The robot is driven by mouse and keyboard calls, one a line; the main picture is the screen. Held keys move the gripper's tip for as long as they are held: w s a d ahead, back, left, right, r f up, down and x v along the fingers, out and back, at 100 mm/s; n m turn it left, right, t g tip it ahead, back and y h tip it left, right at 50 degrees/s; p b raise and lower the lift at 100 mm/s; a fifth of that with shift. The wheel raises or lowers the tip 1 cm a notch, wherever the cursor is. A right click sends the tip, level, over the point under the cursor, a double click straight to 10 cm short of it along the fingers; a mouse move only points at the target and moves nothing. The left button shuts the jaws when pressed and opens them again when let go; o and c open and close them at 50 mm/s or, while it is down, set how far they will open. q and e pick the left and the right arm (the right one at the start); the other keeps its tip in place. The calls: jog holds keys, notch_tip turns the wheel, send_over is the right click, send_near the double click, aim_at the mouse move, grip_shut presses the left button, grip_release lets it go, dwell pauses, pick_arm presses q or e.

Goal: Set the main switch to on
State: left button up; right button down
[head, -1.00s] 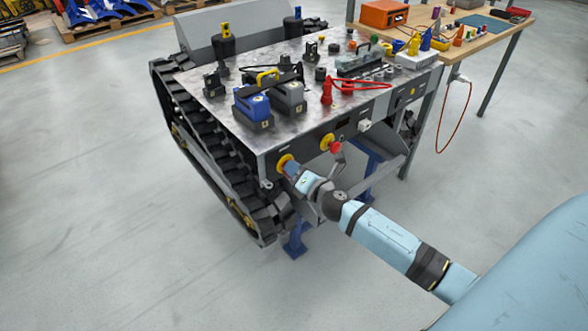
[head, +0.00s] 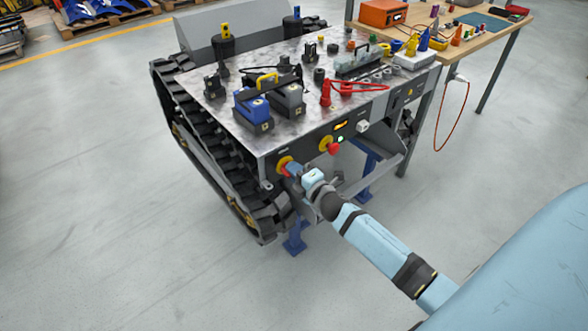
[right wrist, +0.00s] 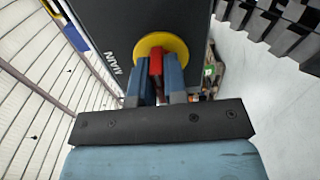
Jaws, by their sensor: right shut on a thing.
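The main switch is a red handle (right wrist: 155,66) on a yellow round plate (right wrist: 172,43), beside a label that reads MAIN in the right wrist view. In the head view its yellow plate (head: 283,163) is at the left end of the carrier's dark front panel. My right gripper (head: 292,168) is at the switch. In the right wrist view its blue fingers (right wrist: 157,78) are shut on the red handle, one on each side. The fingers cover part of the handle. A green light (head: 340,139) and a yellow display (head: 341,126) glow on the panel. My left gripper is out of view.
A red mushroom button (head: 334,149) on a yellow plate sits just right of the switch. Blue and grey battery-like blocks (head: 252,113) stand on the carrier deck (head: 235,121). A black track (head: 205,148) runs along its left side. A workbench (head: 474,45) stands behind right.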

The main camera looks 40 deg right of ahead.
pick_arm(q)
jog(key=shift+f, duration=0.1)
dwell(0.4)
pick_arm(e)
jog(key=c, duration=1.2)
grip_release()
jog(key=shift+o, duration=0.2)
jog(key=shift+s, duration=0.2)
pick_arm(q)
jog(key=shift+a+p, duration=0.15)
jog(key=shift+p, duration=0.45)
pick_arm(e)
jog(key=s+d, duration=0.1)
jog(key=s, duration=1.2)
jog(key=shift+s, duration=0.2)
